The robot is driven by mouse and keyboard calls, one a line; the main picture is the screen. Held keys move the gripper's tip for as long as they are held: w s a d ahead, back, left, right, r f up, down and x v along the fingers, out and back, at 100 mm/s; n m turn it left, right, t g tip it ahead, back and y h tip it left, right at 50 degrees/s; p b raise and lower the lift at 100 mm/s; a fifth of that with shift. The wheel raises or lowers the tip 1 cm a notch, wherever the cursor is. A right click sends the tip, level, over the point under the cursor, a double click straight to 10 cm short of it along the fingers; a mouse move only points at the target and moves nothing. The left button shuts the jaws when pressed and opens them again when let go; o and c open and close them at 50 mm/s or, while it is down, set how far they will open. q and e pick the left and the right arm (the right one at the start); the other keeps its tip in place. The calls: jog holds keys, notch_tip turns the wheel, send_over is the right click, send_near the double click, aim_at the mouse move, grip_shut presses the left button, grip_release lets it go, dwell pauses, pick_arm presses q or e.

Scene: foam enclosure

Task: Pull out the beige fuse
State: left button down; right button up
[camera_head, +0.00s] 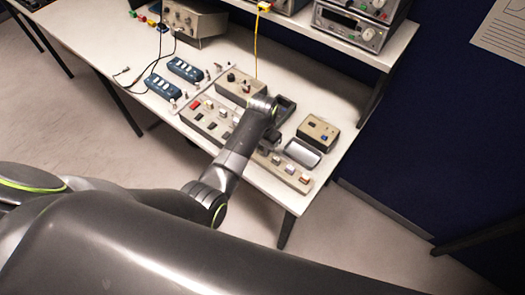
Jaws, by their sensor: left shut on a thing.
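A long beige-grey fuse strip (215,126) lies along the front of the white table, with several small coloured blocks in it. A red block (195,105) is near its left end, and pale and purple ones are near its right end. My left gripper (268,145) is over the middle right of this strip, pointing down. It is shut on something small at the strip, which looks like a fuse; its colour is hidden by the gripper. I cannot pick out the beige fuse with certainty. My right gripper is not in view.
Blue socket blocks (185,70) are at the left. A raised shelf with instruments (352,25) is at the back.

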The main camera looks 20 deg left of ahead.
aim_at(262, 149)
pick_arm(q)
jog(key=shift+r, duration=0.15)
jog(key=shift+r, duration=2.85)
